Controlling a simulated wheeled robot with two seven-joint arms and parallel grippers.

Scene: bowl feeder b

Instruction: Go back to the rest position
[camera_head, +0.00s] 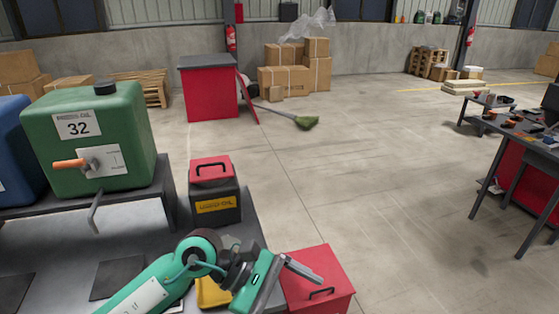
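My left arm comes in from the bottom left, teal with dark joints, over the grey bench. My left gripper (302,269) is at the bottom middle, its light grey fingers pointing right, over or in front of the red box (330,270). I see nothing held in it, but the fingers overlap from this angle and I cannot tell whether they are open or shut. A yellow object (210,292) is partly hidden behind the arm and gripper. My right gripper is not in view.
A black box with a red lid and yellow label (216,205) stands just behind my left arm. A green tank (91,140) with an orange-handled tap and a blue tank (14,150) stand at left. A tool table (520,132) is at right. The middle floor is clear.

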